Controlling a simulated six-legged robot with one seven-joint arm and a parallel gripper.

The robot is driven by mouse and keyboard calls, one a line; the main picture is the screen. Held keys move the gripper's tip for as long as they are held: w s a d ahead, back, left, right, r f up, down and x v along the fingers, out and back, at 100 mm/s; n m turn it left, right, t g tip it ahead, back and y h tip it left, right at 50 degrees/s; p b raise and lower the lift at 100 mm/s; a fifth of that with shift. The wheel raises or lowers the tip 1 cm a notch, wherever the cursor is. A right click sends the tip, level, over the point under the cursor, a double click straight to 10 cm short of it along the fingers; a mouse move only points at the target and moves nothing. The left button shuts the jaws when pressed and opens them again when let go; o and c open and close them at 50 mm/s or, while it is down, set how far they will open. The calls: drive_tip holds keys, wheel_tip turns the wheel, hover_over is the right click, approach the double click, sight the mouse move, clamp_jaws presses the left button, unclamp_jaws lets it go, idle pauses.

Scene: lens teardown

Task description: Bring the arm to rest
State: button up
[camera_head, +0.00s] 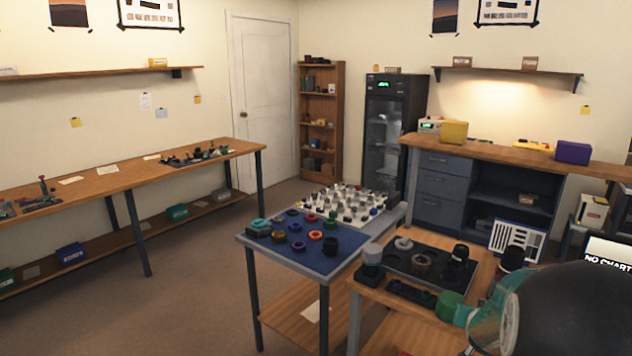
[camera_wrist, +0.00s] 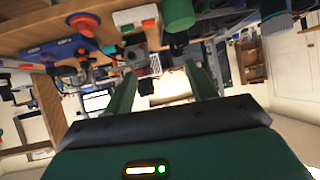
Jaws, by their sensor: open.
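My gripper (camera_wrist: 160,82) shows in the wrist view, with two green fingers standing apart and nothing between them. The wrist picture is tilted, with the room seen at an odd angle, and a bright patch lies beyond the fingers. In the head view a large dark rounded shape fills the lower right corner and hides part of the bench there. I cannot make out my gripper's fingers in the head view.
A blue-topped table (camera_head: 352,262) holds lens rings and small parts. Beside it, a wooden bench (camera_head: 482,240) carries a dark tray (camera_head: 398,262) with lens parts. A long workbench (camera_head: 120,182) runs along the left wall. The floor (camera_head: 190,290) between is clear.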

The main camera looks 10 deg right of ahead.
drive_tip(key=s+a+r+n+y, duration=0.2)
drive_tip(key=a+r, duration=0.2)
drive_tip(key=a, duration=0.6)
drive_tip(key=s+a+r+n+y, duration=0.25)
drive_tip(key=a+r, duration=0.25)
drive_tip(key=a, duration=0.5)
drive_tip(key=s+a+r+n+g+y, duration=0.1)
drive_tip(key=s+a, duration=0.6)
drive_tip(key=s, duration=0.1)
drive_tip(key=s+a+r+n+g+y, duration=0.1)
drive_tip(key=s+a+n+g, duration=0.1)
drive_tip(key=s+a, duration=0.5)
drive_tip(key=shift+s+r+g, duration=0.3)
drive_tip(key=shift+s+r, duration=0.1)
drive_tip(key=shift+s, duration=0.2)
drive_tip(key=shift+n, duration=0.25)
